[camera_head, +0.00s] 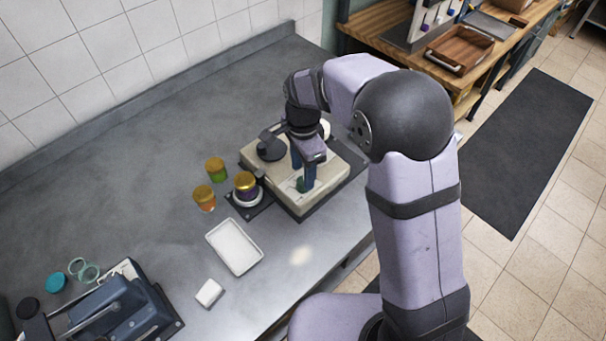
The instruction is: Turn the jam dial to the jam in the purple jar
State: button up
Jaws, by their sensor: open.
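The purple jar (246,188) with a gold lid stands upright on a small round stand at the front left of a beige device (264,180). My gripper (303,176) points down over the device, its two dark blue fingers apart. A small dark green part (301,186), which may be the jam dial, shows on a pale panel at the fingertips. The fingers partly hide it, and I cannot tell whether they touch it or which way it points. A dark round piece (270,148) sits on the device's far left part.
A green jar (216,169) and an orange jar (204,198), both gold-lidded, stand left of the purple jar. A white tray (235,247) and a small white block (209,293) lie nearer. A dark blue machine (112,308) is at lower left. The counter's back left is clear.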

jog(key=shift+f+p, duration=0.35)
jog(key=shift+f, duration=1.3)
jog(key=shift+c, duration=0.7)
jog(key=c, duration=0.9)
